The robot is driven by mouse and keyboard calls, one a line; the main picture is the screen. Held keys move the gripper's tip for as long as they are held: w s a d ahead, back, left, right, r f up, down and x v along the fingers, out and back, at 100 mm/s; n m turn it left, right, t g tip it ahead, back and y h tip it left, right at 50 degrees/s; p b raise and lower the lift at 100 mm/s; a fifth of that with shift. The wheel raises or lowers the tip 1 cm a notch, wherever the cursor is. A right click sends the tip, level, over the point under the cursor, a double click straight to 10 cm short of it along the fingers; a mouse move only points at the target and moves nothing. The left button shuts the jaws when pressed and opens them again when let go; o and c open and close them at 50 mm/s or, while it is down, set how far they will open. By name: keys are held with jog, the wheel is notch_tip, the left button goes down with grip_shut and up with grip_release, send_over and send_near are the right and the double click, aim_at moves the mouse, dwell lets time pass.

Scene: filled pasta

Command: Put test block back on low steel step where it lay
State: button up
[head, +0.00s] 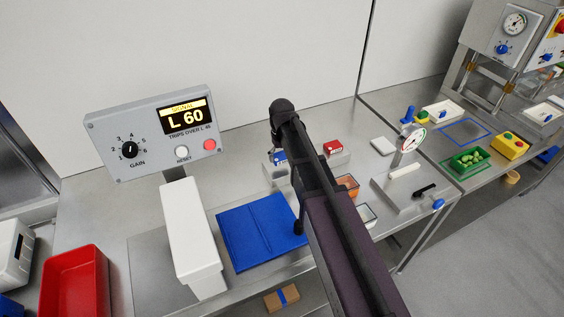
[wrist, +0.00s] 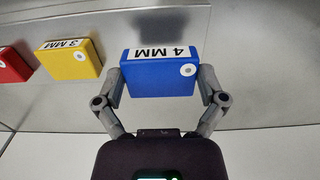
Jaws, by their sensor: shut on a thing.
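The blue test block marked 4 MM (wrist: 158,75) is between the two fingers of my gripper (wrist: 160,88), which is shut on it. In the wrist view the low steel step (wrist: 240,60) lies behind the block; I cannot tell whether they touch. A yellow block marked 3 MM (wrist: 70,60) and a red block (wrist: 12,66) stand to the left in a row. In the head view the blue block (head: 280,157) shows left of my arm, and the red block (head: 333,147) right of it. My arm hides most of the gripper and the yellow block there.
A grey panel reading L 60 (head: 155,132) and a white housing (head: 190,230) stand at left. A blue mat (head: 245,235) lies in front. A red bin (head: 72,283) is at far left. A dial gauge stand (head: 405,185) and small trays are right of my arm.

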aim_at(281, 167)
jog(key=shift+w+a+f, duration=0.1)
jog(key=shift+w+f, duration=0.15)
jog(key=shift+w, duration=0.15)
jog(key=shift+s+f+b, duration=0.1)
jog(key=shift+f+b, duration=1.45)
jog(key=shift+b, duration=0.25)
jog(key=shift+f, duration=0.1)
jog(key=o, duration=0.9)
notch_tip(281, 167, up, 12)
jog(key=p, duration=1.2)
